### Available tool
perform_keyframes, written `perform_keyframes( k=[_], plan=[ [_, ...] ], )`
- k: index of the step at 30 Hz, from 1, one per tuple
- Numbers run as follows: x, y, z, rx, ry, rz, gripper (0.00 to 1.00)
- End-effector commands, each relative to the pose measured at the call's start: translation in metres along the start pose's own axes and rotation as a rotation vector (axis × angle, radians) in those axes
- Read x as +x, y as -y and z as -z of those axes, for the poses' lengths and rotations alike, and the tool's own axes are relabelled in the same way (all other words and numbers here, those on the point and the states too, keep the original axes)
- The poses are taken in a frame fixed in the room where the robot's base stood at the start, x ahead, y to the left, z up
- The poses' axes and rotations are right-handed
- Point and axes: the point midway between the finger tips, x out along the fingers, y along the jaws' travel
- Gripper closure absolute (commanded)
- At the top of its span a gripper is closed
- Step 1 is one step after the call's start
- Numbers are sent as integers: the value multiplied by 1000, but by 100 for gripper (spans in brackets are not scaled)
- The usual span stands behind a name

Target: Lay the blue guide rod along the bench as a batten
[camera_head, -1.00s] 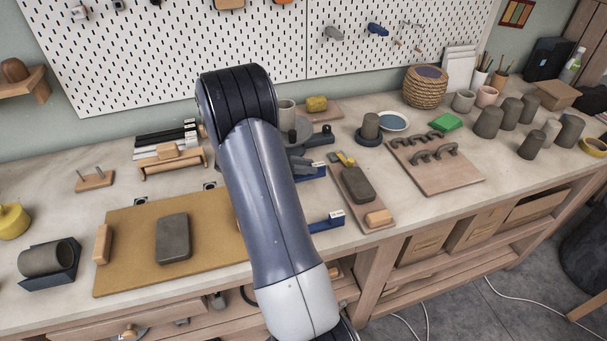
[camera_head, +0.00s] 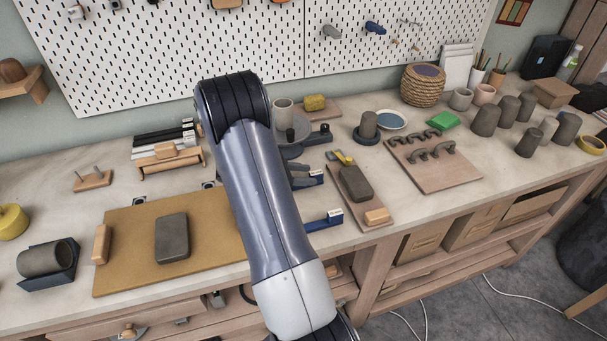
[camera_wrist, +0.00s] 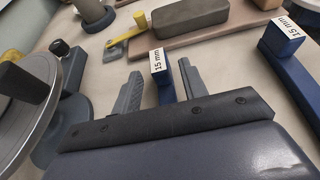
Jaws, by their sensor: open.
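Two blue rods with white "15 mm" end labels lie on the bench (camera_head: 70,215). One rod (camera_wrist: 158,68) shows between my gripper's fingers in the wrist view; its label end also shows in the head view (camera_head: 316,174). The other rod (camera_wrist: 290,58) is to the right, its label end near the bench's front edge in the head view (camera_head: 325,220). My gripper (camera_wrist: 160,85) is open, a grey finger on each side of the first rod with gaps visible. I cannot tell how low the fingers are. My arm hides the rods' far ends in the head view.
An ochre board (camera_head: 130,225) with a grey clay slab (camera_head: 172,238) lies left of my arm. A narrow board with a clay block (camera_head: 355,183) lies just right of the rods. A round grey turntable (camera_wrist: 20,105) stands close left of my gripper.

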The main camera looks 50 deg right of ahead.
Motion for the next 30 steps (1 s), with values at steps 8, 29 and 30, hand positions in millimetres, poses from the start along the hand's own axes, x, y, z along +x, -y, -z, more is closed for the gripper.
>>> perform_keyframes(
  k=[8, 29, 30],
  plan=[
    [-8, -1, -1, 1, 0, -3, 59],
    [-120, 0, -2, 0, 0, -1, 59],
    [-121, 0, -2, 0, 0, 0, 59]
  ],
)
